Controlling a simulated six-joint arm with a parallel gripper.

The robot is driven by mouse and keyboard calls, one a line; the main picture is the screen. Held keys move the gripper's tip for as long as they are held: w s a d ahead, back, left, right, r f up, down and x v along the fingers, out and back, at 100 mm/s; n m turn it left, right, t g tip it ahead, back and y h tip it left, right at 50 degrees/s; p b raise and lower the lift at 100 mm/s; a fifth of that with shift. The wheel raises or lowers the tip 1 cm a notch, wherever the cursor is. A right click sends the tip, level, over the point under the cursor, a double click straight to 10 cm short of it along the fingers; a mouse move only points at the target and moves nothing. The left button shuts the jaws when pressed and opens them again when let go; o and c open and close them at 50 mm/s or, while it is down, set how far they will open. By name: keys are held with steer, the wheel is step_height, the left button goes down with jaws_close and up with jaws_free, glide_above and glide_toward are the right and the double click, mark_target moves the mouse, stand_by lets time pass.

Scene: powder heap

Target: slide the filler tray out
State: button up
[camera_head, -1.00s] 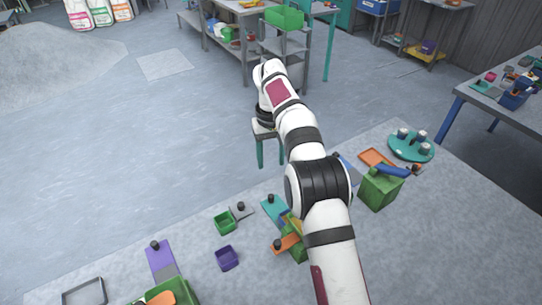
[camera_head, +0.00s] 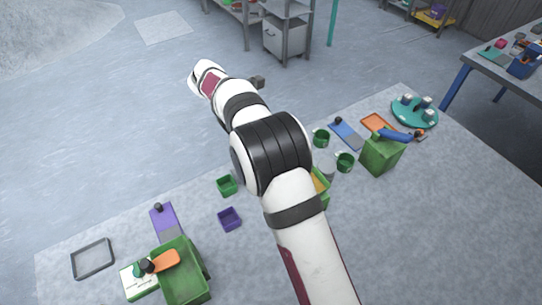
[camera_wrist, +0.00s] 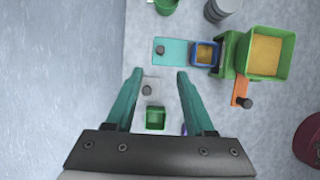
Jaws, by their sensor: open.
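My gripper (camera_wrist: 158,74) is open and empty in the wrist view, its two teal fingers pointing over the bench. Beyond the left fingertip lies a teal slide plate (camera_wrist: 171,51) with a black knob (camera_wrist: 160,50). A small blue box of yellow powder (camera_wrist: 206,54) sits at its right end, beside a green hopper (camera_wrist: 283,72) holding yellow powder. An orange plate (camera_wrist: 238,90) with a black knob sticks out below the hopper. A grey plate (camera_wrist: 153,82) with a knob lies between the fingers. I cannot tell which plate is the filler tray. My arm hides most of the hopper (camera_head: 322,190) in the head view.
A small green box (camera_wrist: 155,118) lies between the finger bases. In the head view a purple box (camera_head: 229,219), a purple plate (camera_head: 166,223), a large green bin (camera_head: 190,280) and a grey tray (camera_head: 92,259) stand on the left.

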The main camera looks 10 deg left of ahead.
steer(key=x, duration=1.3)
jaws_close()
stand_by(0.8)
